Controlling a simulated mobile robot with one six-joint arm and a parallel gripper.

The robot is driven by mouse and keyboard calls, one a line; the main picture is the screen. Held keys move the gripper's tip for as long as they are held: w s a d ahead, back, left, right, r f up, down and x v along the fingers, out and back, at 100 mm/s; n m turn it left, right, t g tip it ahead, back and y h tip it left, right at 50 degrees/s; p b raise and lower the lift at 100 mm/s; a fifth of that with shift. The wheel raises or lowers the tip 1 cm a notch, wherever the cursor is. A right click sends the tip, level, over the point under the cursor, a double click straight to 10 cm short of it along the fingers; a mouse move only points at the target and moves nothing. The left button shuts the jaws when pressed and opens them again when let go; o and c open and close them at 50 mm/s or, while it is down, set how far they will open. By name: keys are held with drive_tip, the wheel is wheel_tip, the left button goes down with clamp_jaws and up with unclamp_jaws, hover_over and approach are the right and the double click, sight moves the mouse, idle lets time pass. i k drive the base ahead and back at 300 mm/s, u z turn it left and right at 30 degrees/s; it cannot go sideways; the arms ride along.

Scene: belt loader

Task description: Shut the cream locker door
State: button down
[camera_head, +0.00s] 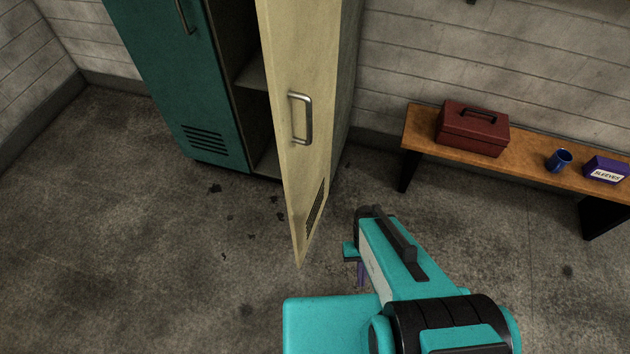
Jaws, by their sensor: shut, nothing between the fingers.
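The cream locker door (303,75) stands wide open, swung out from the locker toward me. Its metal handle (301,118) and lower vent slots (316,207) face me. The locker's dark interior with a shelf (252,76) shows to the left of the door. My gripper (360,274) is low, to the right of the door's bottom corner, with a visible gap between them in the picture. It is shut and empty, partly hidden behind my arm.
A teal locker door (180,80) is shut at the left. A wooden bench (418,140) at the right carries a red toolbox (472,132), a blue mug (559,160) and a purple box (605,168). The floor (150,260) at left is clear apart from dark stains.

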sight(301, 38)
drive_tip(key=k, duration=1.9)
drive_tip(key=u, duration=1.15)
drive_tip(key=i, duration=1)
